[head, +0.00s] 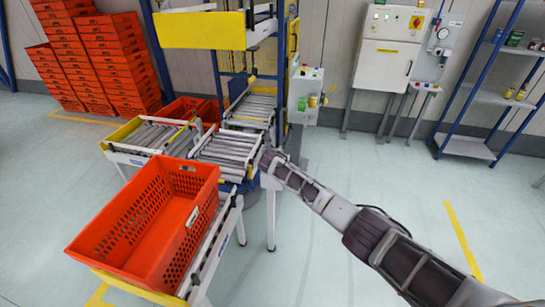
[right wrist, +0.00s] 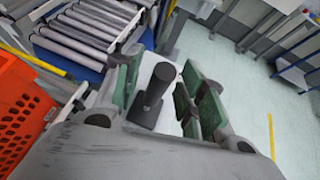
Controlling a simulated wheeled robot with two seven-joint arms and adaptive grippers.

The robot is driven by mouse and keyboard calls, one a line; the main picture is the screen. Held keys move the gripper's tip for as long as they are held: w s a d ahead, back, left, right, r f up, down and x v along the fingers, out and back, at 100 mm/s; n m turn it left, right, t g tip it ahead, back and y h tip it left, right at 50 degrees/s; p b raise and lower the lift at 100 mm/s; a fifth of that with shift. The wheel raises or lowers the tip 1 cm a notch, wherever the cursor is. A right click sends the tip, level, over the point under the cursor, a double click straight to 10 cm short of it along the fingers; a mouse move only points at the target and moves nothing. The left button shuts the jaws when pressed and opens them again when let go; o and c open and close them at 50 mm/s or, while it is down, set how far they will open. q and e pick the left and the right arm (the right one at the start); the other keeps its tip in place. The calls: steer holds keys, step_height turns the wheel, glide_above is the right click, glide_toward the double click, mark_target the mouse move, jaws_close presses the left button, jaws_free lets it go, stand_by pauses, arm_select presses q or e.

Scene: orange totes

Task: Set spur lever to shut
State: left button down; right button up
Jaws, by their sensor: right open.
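The spur lever (right wrist: 151,98) appears to be the dark grey handle with a round knob in the right wrist view. It stands between the fingers of my right gripper (right wrist: 162,68), which are spread on either side of it. I cannot tell whether either green-padded finger touches it. In the head view my right gripper (head: 268,160) reaches in at the right edge of the near roller section (head: 228,150) and hides the lever. My left gripper is not in view.
An orange tote (head: 150,225) sits on the front conveyor (head: 213,250), left of my right arm. Other rollers (head: 150,135) branch left. A blue-framed lift with a yellow guard (head: 200,30) and a control box (head: 305,95) stand behind. Floor to the right is clear.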

steer(key=v, duration=1.1)
stand_by(0.9)
stand_by(0.5)
